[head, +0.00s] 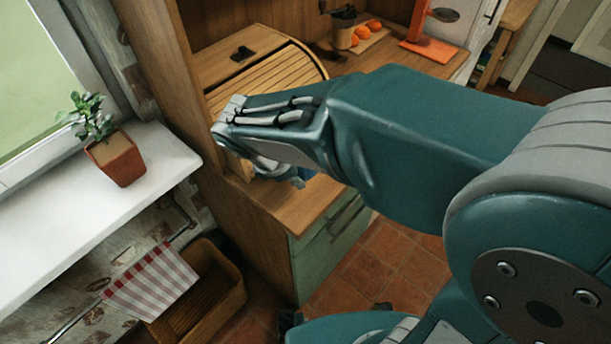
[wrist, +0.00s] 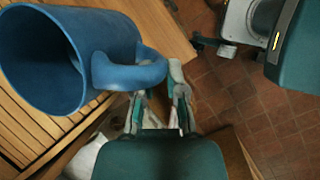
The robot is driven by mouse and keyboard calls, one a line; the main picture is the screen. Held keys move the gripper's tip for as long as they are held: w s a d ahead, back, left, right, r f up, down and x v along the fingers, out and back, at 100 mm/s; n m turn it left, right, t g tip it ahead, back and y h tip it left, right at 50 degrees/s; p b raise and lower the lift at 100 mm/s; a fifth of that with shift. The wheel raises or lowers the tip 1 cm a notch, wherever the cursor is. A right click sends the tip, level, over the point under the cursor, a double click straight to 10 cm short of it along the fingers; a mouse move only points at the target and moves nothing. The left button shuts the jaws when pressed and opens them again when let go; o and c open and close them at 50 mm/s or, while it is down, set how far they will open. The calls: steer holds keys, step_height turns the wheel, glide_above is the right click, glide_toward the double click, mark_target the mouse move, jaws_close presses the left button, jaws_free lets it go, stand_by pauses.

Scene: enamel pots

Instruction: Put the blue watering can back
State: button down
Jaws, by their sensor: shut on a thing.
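The blue watering can (wrist: 105,45) fills the upper left of the wrist view, its round open mouth toward the lower left. Its looped handle (wrist: 140,72) reaches to my gripper (wrist: 160,88), which is shut on it. In the head view, my gripper (head: 283,172) is over the wooden counter, in front of the slatted bread box. Only a small blue patch of the can (head: 308,174) shows there; my arm hides the rest. I cannot tell whether the can touches the counter.
The slatted bread box (head: 262,82) stands on the wooden counter (head: 290,205) close behind my gripper. Oranges (head: 362,34) and an orange stand (head: 428,50) are farther back. A potted plant (head: 117,158) stands on the white sill (head: 60,220) at left. Tiled floor (head: 385,262) lies below.

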steer(key=w+f, duration=0.2)
steer(key=f, duration=0.1)
steer(key=w+f, duration=0.2)
steer(key=shift+w+d, duration=0.1)
steer(key=shift+d, duration=0.15)
steer(key=shift+w+d+f, duration=0.35)
steer(key=shift+d, duration=0.1)
steer(key=f, duration=0.3)
steer(key=shift+w+d+f, duration=0.15)
steer(key=shift+w, duration=0.1)
steer(key=shift+a+f, duration=0.15)
steer(key=shift+a, duration=0.1)
steer(key=c, duration=0.7)
jaws_free()
steer(key=shift+d, duration=0.15)
